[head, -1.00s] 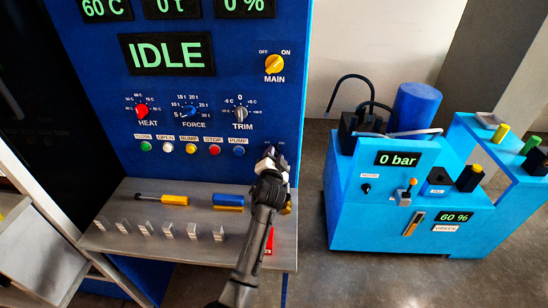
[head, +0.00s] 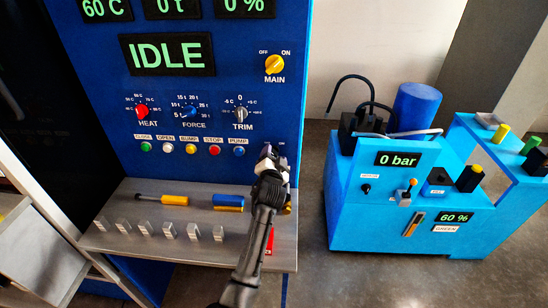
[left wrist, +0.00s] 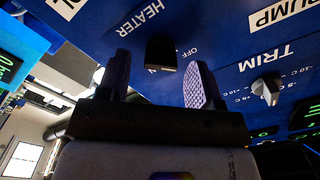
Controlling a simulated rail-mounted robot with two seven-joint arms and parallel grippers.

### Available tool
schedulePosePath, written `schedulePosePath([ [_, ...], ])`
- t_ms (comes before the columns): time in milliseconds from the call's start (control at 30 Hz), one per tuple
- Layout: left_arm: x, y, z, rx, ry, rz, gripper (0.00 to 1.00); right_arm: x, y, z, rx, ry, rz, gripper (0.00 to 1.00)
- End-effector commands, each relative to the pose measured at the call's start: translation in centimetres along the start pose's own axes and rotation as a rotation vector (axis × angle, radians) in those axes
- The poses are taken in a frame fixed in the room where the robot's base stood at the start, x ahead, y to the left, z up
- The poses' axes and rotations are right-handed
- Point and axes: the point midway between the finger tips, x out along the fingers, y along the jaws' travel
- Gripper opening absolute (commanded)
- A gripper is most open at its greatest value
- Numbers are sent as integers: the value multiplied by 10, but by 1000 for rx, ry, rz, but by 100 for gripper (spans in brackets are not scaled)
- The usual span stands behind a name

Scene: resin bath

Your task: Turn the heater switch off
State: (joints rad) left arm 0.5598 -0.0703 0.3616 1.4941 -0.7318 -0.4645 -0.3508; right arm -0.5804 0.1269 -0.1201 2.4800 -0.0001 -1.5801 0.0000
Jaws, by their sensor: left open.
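The heater switch (left wrist: 161,53) is a small black knob on the blue panel, under the HEATER label, in the left wrist view. The word OFF is beside it on the right; a cut-off letter or mark shows at its lower left. My left gripper (left wrist: 160,62) is open, with one dark finger on each side of the knob. Gaps show between the knob and both fingers in that view. In the head view my left gripper (head: 268,155) is at the panel's lower right and hides the switch. My right gripper is not in view.
The grey TRIM knob (head: 240,114) and the blue PUMP button (head: 238,151) are close by on the panel. A grey shelf (head: 115,242) below holds a screwdriver (head: 161,198), a blue block (head: 228,202) and several small metal blocks. A light-blue machine (head: 345,225) stands to the right.

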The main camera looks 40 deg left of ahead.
Motion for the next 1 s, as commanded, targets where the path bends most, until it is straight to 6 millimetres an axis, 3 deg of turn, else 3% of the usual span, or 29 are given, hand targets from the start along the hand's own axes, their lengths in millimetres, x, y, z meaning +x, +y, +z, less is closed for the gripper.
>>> schedulePosePath([
  [267, -7, 0, 0, 1, 0, 1, 60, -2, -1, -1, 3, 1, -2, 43],
  [700, -83, 0, 0, 0, 0, 1, 60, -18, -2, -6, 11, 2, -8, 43],
  [1000, -115, 0, 0, 0, 0, 0, 60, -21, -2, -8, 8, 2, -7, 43],
])
